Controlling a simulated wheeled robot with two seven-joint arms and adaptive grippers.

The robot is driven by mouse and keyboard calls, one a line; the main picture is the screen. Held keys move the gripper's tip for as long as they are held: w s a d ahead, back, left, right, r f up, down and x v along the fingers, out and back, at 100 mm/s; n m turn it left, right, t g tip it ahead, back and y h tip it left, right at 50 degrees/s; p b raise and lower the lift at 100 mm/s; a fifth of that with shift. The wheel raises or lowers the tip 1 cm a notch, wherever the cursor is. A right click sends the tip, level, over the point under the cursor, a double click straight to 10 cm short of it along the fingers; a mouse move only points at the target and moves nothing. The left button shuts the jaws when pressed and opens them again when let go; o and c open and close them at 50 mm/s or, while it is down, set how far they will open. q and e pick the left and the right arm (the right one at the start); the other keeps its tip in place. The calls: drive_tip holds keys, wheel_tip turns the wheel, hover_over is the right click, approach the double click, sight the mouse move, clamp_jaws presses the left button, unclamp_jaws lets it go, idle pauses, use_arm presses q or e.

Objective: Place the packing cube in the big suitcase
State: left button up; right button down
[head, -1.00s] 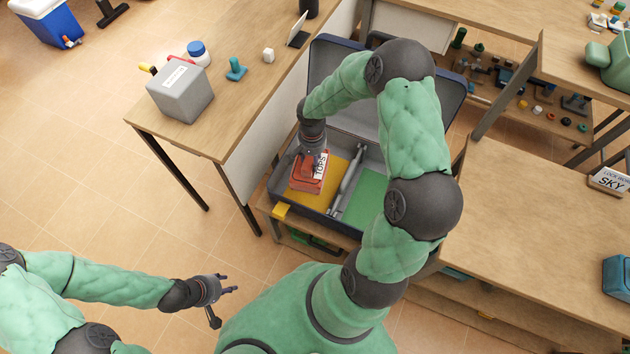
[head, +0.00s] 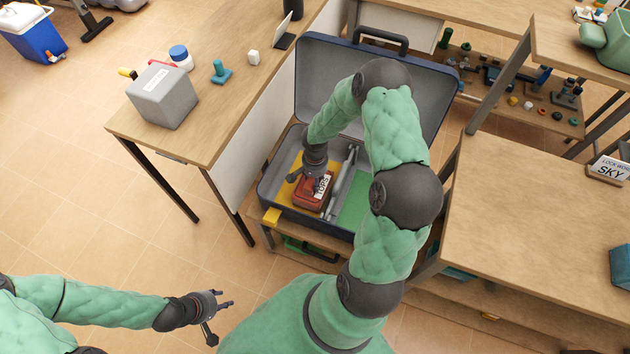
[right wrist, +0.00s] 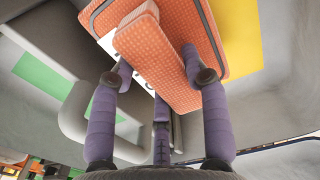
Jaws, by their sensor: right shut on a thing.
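The packing cube (head: 311,195) is orange-red with a white label reading TOPS; it also shows in the right wrist view (right wrist: 170,60). The big suitcase (head: 273,185) is open, dark blue outside and grey inside, its lid leaning back. A grey divider splits its floor into a yellow part on the left and a green part on the right. My right gripper (head: 314,177) is shut on the packing cube, over the yellow part. I cannot tell whether the cube touches the floor. My left gripper (head: 222,302) is open and empty, low at the left, far from the suitcase.
The suitcase sits on a low wooden stand between a left table (head: 225,110) and a right table (head: 540,235). The left table bears a grey box (head: 163,97), a jar and small items. A SKY sign (head: 609,169) stands on the right table.

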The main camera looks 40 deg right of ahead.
drive_tip(key=shift+f, duration=0.3)
drive_tip(key=shift+f, duration=0.1)
drive_tip(key=c, duration=0.6)
unclamp_jaws()
drive_tip(key=shift+r, duration=0.25)
wheel_tip(320, 180, up, 12)
drive_tip(key=p, duration=0.5)
drive_tip(key=shift+a+f, duration=0.1)
drive_tip(key=shift+f, duration=0.05)
